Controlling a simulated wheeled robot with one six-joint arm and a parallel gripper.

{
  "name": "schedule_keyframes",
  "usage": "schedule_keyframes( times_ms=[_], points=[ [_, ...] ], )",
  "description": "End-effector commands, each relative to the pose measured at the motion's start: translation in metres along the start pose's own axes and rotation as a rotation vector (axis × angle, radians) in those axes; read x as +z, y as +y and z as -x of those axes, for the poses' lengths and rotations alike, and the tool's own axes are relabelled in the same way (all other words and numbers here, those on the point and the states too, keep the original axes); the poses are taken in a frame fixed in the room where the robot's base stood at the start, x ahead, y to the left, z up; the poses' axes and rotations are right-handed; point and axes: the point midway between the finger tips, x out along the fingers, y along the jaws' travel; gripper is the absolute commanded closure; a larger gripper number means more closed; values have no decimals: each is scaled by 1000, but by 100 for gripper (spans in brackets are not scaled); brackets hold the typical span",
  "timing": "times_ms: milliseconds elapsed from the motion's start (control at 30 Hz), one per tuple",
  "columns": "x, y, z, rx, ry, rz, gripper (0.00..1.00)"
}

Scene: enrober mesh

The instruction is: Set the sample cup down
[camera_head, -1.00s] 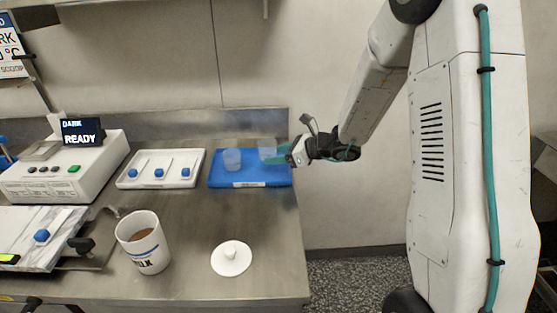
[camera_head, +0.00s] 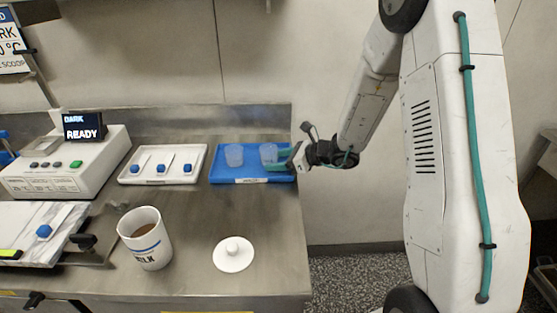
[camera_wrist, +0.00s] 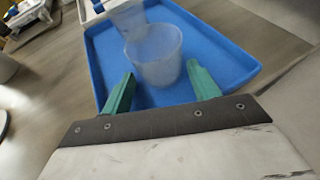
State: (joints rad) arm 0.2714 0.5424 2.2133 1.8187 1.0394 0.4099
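The sample cup, a translucent frosted cup (camera_head: 268,153), stands upright on the blue tray (camera_head: 222,178), towards its right side. In the wrist view the cup (camera_wrist: 154,52) is just ahead of and between my green fingertips. My gripper (camera_head: 284,156) reaches in low from the right. In the wrist view its fingers (camera_wrist: 160,70) are spread, with a narrow gap showing on each side of the cup's lower wall. A second similar cup (camera_head: 234,155) stands to the left on the same tray; it also shows in the wrist view (camera_wrist: 128,20).
A white tray (camera_head: 128,179) with several blue-knobbed tools lies left of the blue tray. A mug of brown liquid (camera_head: 146,240) and a white lid (camera_head: 233,255) are nearer the front. A machine reading READY (camera_head: 60,165) stands at left. The counter's right edge is close beside the blue tray.

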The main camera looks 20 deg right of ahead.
Motion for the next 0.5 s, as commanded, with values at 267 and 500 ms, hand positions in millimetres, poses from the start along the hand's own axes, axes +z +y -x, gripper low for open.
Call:
schedule_keyframes(
  times_ms=[267, 500],
  points=[
    [2, -4, 10, -12, 6, -6, 30],
    [4, -2, 58, -11, 3, -4, 30]
  ],
)
